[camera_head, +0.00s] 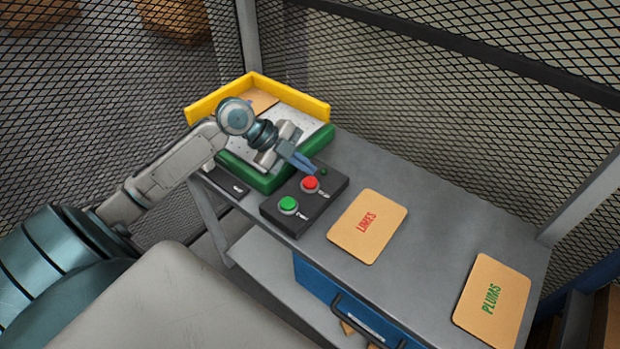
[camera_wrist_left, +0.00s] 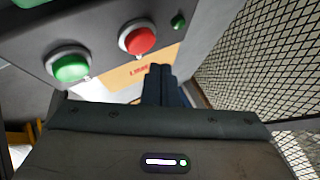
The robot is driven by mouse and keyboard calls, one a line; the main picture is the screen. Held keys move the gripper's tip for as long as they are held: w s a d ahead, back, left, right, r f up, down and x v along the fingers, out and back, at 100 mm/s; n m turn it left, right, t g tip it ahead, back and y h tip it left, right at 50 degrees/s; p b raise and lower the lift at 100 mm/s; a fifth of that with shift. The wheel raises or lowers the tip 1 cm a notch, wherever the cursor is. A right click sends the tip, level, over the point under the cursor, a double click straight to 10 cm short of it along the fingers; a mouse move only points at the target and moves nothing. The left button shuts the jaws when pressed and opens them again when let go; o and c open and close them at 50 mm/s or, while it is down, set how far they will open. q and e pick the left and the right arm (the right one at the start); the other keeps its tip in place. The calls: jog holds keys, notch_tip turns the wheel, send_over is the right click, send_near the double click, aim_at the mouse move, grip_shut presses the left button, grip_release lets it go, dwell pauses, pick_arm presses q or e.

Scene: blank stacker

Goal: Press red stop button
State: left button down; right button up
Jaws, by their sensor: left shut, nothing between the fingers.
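The red stop button (camera_head: 310,184) sits on a dark control box (camera_head: 322,206), beside a green button (camera_head: 288,204). My left gripper (camera_head: 312,170) is shut and empty, its blue fingertips just behind the red button in the head view. In the left wrist view the red button (camera_wrist_left: 138,40) shows beyond the shut fingers (camera_wrist_left: 158,72), and the green button (camera_wrist_left: 71,68) is to its left. Whether the fingertips touch the box cannot be told. My right gripper is not in view.
A yellow and green stacker tray (camera_head: 322,112) stands behind my left gripper. Cards marked LIMES (camera_head: 350,240) and PLUMS (camera_head: 488,325) lie on the grey table (camera_head: 440,232). Mesh fencing (camera_head: 480,130) rises behind the table. The table between the cards is clear.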

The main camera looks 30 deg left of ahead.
aim_at(305, 180)
pick_arm(q)
notch_tip(305, 180, up, 4)
jog(key=shift+r+p, duration=0.1)
jog(key=shift+p, duration=1.1)
